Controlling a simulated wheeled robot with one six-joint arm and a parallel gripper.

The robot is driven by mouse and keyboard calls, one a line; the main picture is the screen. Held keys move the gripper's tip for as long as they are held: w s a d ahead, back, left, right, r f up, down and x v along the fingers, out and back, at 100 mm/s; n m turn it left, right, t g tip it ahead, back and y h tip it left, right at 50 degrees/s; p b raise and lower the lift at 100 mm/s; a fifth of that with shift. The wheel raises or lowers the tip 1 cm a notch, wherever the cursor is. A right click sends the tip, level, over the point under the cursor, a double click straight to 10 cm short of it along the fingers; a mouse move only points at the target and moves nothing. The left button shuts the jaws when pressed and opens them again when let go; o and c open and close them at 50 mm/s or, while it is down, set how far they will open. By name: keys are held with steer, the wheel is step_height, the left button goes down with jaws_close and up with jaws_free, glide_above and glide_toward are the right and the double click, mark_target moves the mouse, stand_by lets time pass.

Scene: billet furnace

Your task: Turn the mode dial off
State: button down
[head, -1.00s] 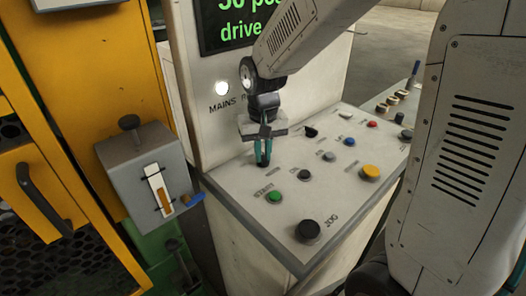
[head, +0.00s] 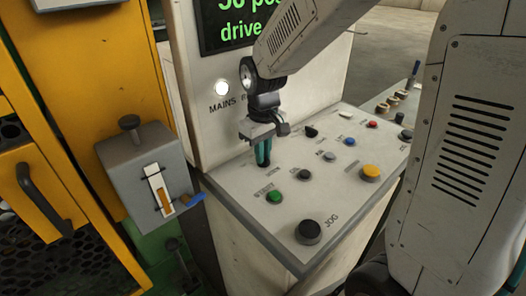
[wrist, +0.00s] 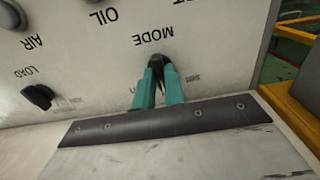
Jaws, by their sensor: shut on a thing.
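The black mode dial (wrist: 163,65) sits on the pale panel beside the upside-down word MODE in the wrist view. My gripper (wrist: 160,78) has its teal fingers closed around it, one on each side. In the head view my gripper (head: 263,158) points down at the panel's back left corner, and its fingers hide most of the dial there. The small position labels around the dial are partly covered, so I cannot read which position it points to.
The console top (head: 245,180) carries several other controls close by: a green button (head: 275,196), a yellow button (head: 371,172) and a large black JOG knob (head: 309,231). A black LOAD dial (wrist: 37,96) is near the gripper. A grey lever box (head: 140,165) stands at left.

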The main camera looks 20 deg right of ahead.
steer(key=c, duration=1.5)
jaws_free()
steer(key=shift+o, duration=0.2)
step_height(320, 180, up, 8)
steer(key=shift+d+f, duration=0.1)
steer(key=s+d+r+m, duration=0.1)
steer(key=s+r, duration=0.1)
steer(key=s, duration=0.9)
steer(key=s+d+r+m+t, duration=0.1)
steer(key=s+d+r+m, duration=0.1)
steer(key=s, duration=1)
steer(key=shift+m, duration=0.3)
